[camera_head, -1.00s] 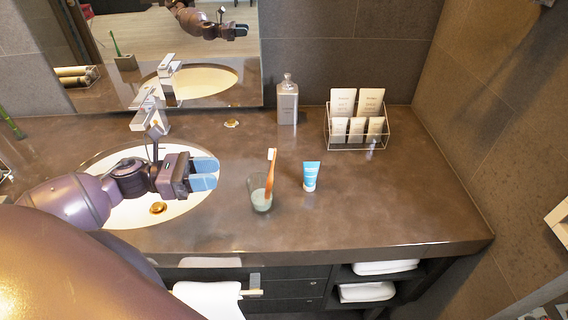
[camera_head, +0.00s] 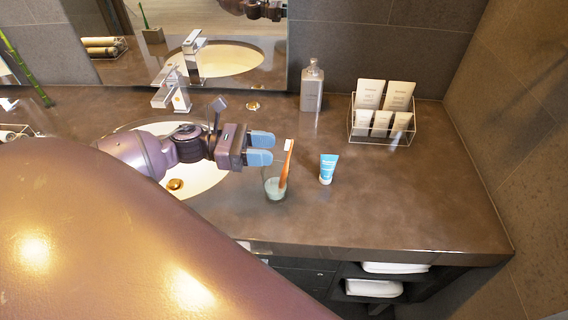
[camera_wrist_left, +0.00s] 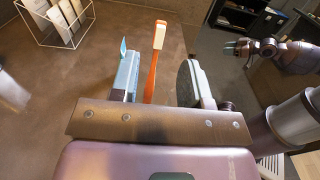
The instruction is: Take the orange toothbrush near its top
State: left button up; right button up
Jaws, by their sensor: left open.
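The orange toothbrush (camera_head: 286,164) stands tilted in a clear glass (camera_head: 272,184) on the counter, its white-bristled head up. My left gripper (camera_head: 262,148) is open, with blue finger pads, just left of the toothbrush's upper part in the head view. In the left wrist view the toothbrush (camera_wrist_left: 153,62) shows between the two open fingers (camera_wrist_left: 160,84), nearer the left one and reaching past the tips. No contact is clear. The glass is hidden in the wrist view. My right gripper (camera_wrist_left: 238,48) appears at the far right of the wrist view, small; its jaws are unclear.
A blue-and-white tube (camera_head: 328,168) stands right of the glass. A grey bottle (camera_head: 311,86) and a wire rack (camera_head: 382,132) of tubes and packets stand at the back. The sink and faucet (camera_head: 172,90) lie left. Counter (camera_head: 420,200) is clear at right.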

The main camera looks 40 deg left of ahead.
aim_at(285, 149)
pick_arm(q)
jog(key=p+x, duration=0.1)
jog(key=x, duration=0.3)
jog(key=shift+w+d, duration=0.15)
jog(key=shift+w, duration=0.15)
grip_shut()
pick_arm(e)
jog(key=shift+r, duration=0.6)
